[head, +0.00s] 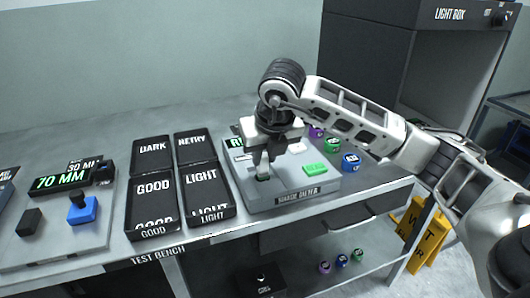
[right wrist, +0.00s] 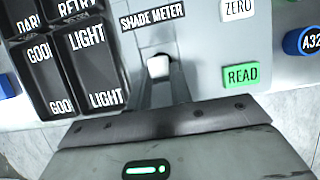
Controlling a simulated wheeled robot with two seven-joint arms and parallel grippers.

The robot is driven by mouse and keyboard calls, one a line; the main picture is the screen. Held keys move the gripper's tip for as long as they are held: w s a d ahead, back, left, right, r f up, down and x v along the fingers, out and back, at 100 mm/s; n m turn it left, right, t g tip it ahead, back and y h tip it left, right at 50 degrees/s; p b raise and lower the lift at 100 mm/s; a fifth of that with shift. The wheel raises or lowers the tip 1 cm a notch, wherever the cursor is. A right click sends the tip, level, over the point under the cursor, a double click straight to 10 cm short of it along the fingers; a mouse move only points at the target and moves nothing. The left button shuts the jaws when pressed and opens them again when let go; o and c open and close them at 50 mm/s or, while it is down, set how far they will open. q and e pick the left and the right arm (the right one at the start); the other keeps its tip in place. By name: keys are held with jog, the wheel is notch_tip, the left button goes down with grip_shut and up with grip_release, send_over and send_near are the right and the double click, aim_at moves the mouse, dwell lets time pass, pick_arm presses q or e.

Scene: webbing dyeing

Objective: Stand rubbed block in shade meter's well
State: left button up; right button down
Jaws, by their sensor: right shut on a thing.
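The shade meter (head: 290,200) is a grey box on the bench, with its label also readable in the right wrist view (right wrist: 153,18). My right gripper (head: 263,172) points down over the meter's left part, where a dark well opening shows at its fingertips. In the right wrist view, the gripper (right wrist: 160,80) is shut on a small block with a pale top (right wrist: 158,66), close to the meter's label. The fingers hide most of the block, and I cannot tell how deep it sits in the well. My left gripper is not in view.
A green READ button (head: 315,169) is right of the gripper. Labelled black trays (head: 152,208) stand to the left, beside a gauge board (head: 50,240). Several coloured pots (head: 351,162) stand right of the meter. A light box (head: 400,60) is behind.

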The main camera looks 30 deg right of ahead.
jog(key=shift+f, duration=0.15)
jog(key=c, duration=1.3)
grip_release()
jog(key=shift+o, duration=0.2)
jog(key=shift+r, duration=0.4)
jog(key=v, duration=1.1)
jog(key=shift+s+r, duration=0.2)
jog(key=shift+s, duration=0.1)
